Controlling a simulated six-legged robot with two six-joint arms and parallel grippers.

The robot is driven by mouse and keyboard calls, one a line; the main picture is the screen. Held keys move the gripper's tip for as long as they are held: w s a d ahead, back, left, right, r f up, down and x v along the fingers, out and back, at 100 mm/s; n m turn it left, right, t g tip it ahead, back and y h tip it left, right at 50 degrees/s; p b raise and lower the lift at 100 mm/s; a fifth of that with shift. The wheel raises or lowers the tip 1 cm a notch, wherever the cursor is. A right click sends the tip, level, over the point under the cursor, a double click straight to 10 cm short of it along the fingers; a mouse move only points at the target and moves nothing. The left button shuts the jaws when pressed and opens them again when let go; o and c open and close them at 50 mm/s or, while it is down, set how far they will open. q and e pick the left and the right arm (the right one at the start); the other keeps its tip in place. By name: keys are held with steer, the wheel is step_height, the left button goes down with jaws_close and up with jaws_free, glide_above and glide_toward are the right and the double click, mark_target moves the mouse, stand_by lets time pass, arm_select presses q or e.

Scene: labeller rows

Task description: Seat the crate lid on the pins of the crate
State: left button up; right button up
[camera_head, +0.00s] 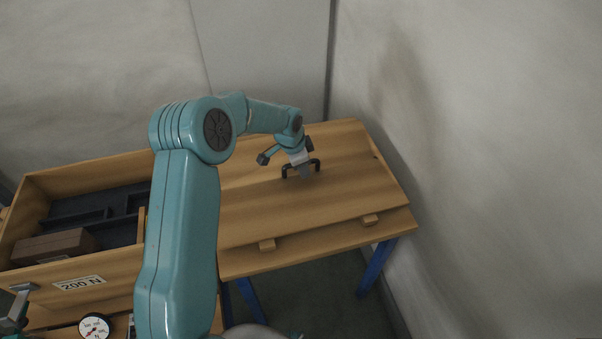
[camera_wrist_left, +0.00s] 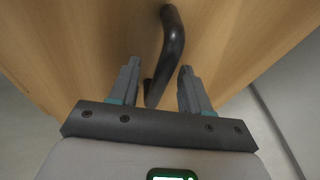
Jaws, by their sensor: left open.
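The crate lid (camera_head: 340,195) is a flat wooden board lying on a blue-legged bench at the right in the head view. A black bar handle (camera_head: 286,171) stands on it; in the left wrist view the handle (camera_wrist_left: 174,40) runs between and beyond the fingertips. My left gripper (camera_head: 302,166) is over the handle, its two fingers (camera_wrist_left: 159,67) open on either side, with gaps to the bar. The wooden crate (camera_head: 40,268) is at the left, open, with dark compartments inside. My left arm hides its right part. I cannot make out its pins.
A brown block (camera_head: 55,246) lies in the crate. The crate's front has a "200 N" label (camera_head: 79,284); a round dial (camera_head: 95,327) stands below it. Pale walls stand behind and to the right.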

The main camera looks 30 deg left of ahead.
arm_select(q)
steer(key=shift+f+b, duration=0.25)
steer(key=shift+b, duration=0.1)
stand_by(0.4)
steer(key=shift+c, duration=0.3)
steer(key=shift+r, duration=0.1)
jaws_close()
